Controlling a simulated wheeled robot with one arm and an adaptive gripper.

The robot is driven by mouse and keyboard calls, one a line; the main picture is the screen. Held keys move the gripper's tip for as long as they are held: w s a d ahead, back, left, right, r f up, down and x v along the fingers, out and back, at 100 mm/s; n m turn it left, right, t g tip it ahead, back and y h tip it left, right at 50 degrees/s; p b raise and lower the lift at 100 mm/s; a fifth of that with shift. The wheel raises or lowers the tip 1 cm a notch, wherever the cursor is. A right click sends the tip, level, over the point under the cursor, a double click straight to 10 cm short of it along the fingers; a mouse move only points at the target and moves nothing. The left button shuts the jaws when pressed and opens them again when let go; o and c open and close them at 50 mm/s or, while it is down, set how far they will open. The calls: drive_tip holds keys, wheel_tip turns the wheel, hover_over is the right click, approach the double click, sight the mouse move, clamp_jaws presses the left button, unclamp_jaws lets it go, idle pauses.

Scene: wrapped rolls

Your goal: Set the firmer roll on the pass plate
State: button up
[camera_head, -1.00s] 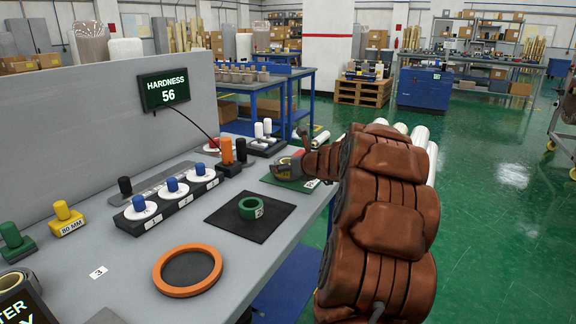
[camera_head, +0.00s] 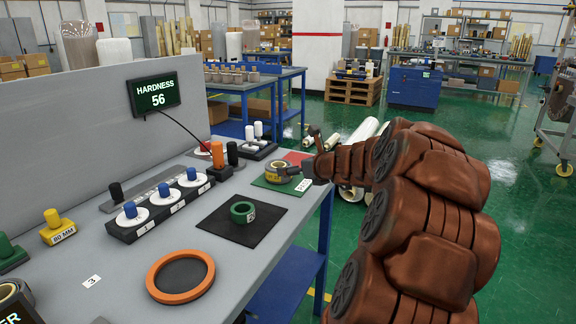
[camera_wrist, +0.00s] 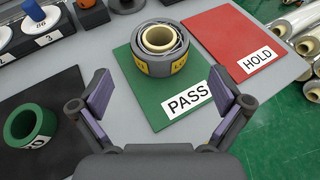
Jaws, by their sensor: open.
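A grey wrapped roll with a yellow label (camera_wrist: 148,68) stands on the green PASS plate (camera_wrist: 147,105). The roll (camera_head: 276,174) also shows on the plate in the head view. A green roll with a white label (camera_wrist: 13,140) stands on a black mat (camera_head: 220,230); it also shows in the head view (camera_head: 241,219). My gripper (camera_wrist: 162,92) is open and empty. Its fingers are apart on the near side of the grey roll and do not touch it.
A red HOLD plate (camera_wrist: 232,32) lies beside the PASS plate. A dark rack with blue-topped pieces (camera_head: 160,208) and an orange-rimmed disc (camera_head: 179,296) are on the bench. The display (camera_head: 157,97) reads HARDNESS 56. Long rolls lie on the floor to the right.

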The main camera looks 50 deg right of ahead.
drive_tip(key=shift+v, duration=1.15)
